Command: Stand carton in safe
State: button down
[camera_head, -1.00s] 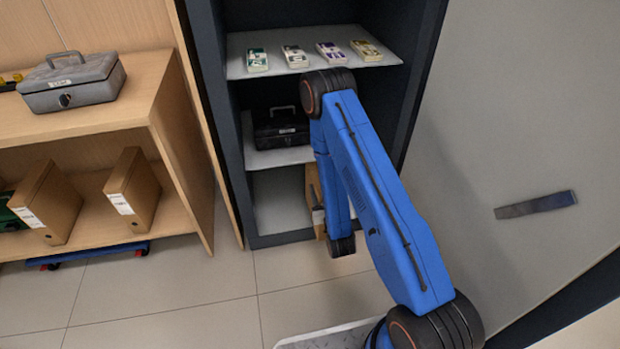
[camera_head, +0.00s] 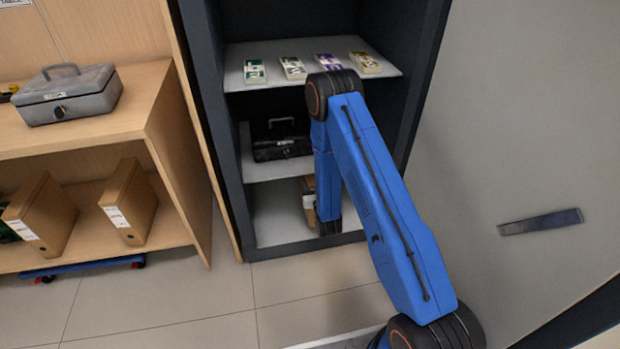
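The safe (camera_head: 221,130) is a dark, open cabinet with light grey shelves. A brown carton (camera_head: 308,203) with a pale label shows in its bottom compartment. Only a narrow left strip of the carton is visible; my blue arm hides the rest. The carton looks roughly upright, but I cannot tell whether it rests on the safe floor. My arm reaches down into the bottom compartment in front of the carton. My gripper is hidden behind my own arm, so its fingers and any hold on the carton do not show.
Banknote bundles (camera_head: 292,68) lie on the safe's top shelf. A black cash box (camera_head: 279,139) stands on the middle shelf. The open grey door (camera_head: 530,130) is at right. Left, a wooden shelf unit (camera_head: 150,110) holds a grey cash box (camera_head: 68,96) and cardboard files (camera_head: 128,202).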

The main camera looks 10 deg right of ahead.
jog(key=shift+w+f, duration=0.85)
jog(key=shift+w, duration=0.25)
jog(key=shift+w+f, duration=0.85)
jog(key=shift+w, duration=0.2)
jog(key=shift+f, duration=0.25)
jog(key=c, duration=0.8)
grip_release()
jog(key=shift+o, duration=0.2)
jog(key=s, duration=1.2)
jog(key=shift+r, duration=0.2)
